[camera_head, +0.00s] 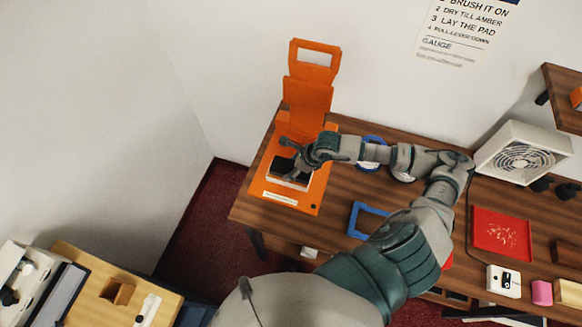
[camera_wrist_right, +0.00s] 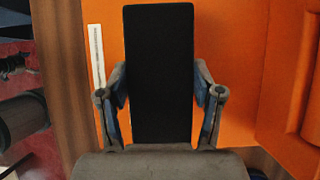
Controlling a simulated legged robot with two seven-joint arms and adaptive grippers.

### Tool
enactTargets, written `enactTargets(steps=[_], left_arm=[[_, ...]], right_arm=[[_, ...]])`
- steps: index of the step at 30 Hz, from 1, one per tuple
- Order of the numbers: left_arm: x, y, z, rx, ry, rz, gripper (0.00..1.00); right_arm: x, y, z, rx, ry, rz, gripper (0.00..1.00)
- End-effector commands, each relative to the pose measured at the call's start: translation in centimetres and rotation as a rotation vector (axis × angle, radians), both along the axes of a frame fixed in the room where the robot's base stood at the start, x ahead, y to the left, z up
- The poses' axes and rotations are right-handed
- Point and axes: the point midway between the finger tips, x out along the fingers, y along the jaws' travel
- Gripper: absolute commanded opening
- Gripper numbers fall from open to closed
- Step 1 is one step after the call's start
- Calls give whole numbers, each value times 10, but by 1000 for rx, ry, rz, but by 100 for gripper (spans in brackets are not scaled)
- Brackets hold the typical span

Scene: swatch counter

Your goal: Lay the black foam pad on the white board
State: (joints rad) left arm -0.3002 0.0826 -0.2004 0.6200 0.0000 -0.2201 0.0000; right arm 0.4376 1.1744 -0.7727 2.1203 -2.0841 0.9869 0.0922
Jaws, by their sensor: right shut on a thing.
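The black foam pad (camera_head: 289,169) is over the base of the orange press in the head view. It fills the middle of the right wrist view as a dark upright rectangle (camera_wrist_right: 160,60). My right gripper (camera_head: 296,160) is shut on it, with one finger on each long side in the wrist view (camera_wrist_right: 161,103). A thin white edge, likely the white board (camera_head: 287,184), shows just below the pad in the head view. The pad and gripper hide most of it. I cannot tell whether pad and board touch. My left gripper is not in view.
The orange press (camera_head: 308,97) stands at the table's left end with its lever upright. A blue frame (camera_head: 357,222), a red tray (camera_head: 476,243) and a white fan box (camera_head: 500,146) lie to the right. My right arm crosses the table.

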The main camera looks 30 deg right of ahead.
Motion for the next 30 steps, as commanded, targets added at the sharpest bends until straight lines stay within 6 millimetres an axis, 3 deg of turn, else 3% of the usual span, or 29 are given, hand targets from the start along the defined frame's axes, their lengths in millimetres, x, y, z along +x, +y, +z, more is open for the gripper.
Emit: enactTargets(steps=[9, 10, 13, 24, 30], left_arm=[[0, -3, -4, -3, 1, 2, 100], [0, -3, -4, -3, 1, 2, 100], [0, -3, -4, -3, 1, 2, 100], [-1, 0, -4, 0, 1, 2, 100], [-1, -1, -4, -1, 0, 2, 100]], right_arm=[[0, 2, -3, -1, -1, 0, 38], [0, 2, -3, -1, -1, 0, 68], [0, 2, -2, -1, -1, 0, 93], [-1, -1, -2, -1, -1, 0, 95], [-10, -10, 21, -4, -2, -1, 95]])
